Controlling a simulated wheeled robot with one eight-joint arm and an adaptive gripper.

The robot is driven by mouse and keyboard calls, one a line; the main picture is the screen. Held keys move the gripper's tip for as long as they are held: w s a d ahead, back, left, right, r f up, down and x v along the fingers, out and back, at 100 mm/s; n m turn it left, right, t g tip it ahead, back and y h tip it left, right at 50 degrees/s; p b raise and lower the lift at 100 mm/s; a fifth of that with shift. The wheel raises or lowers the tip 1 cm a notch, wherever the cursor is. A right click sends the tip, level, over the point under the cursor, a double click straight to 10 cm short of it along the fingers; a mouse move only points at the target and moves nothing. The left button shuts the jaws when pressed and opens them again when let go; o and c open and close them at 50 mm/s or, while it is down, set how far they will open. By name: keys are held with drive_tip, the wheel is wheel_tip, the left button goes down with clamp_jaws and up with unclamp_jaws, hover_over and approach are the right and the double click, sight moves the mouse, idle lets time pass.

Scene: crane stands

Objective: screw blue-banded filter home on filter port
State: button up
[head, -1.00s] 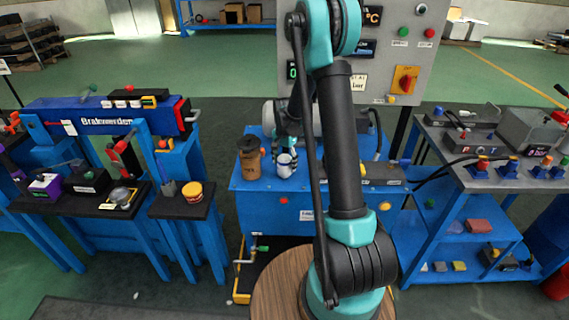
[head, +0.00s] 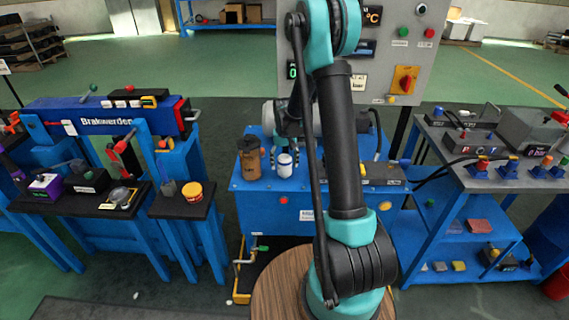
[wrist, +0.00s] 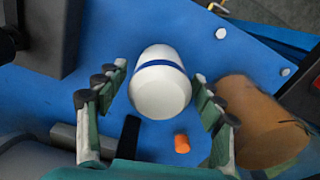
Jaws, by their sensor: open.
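The blue-banded filter (head: 285,166) is a white canister standing upright on the blue cabinet top, just right of a brown bottle. In the wrist view the filter (wrist: 160,98) shows its white end and dark blue band. My gripper (wrist: 160,78) is open, with one finger on either side of the filter in the picture and a gap on both sides. In the head view my gripper (head: 289,130) is above and behind the filter, clear of it and partly hidden by my arm. I cannot make out the filter port; whatever is under the filter is hidden.
The brown bottle (head: 249,160) stands close beside the filter and also shows at the right of the wrist view (wrist: 262,122). A grey control panel (head: 400,50) rises behind. A small orange piece (wrist: 182,143) lies near the filter. Benches flank the blue cabinet (head: 262,206).

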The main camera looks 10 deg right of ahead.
drive_tip(key=n, duration=0.5)
drive_tip(key=n, duration=0.5)
drive_tip(key=shift+c, duration=0.2)
drive_tip(key=c, duration=1.3)
drive_tip(key=m, duration=0.4)
drive_tip(key=shift+m, duration=0.7)
drive_tip(key=m, duration=0.3)
drive_tip(key=shift+m, duration=1)
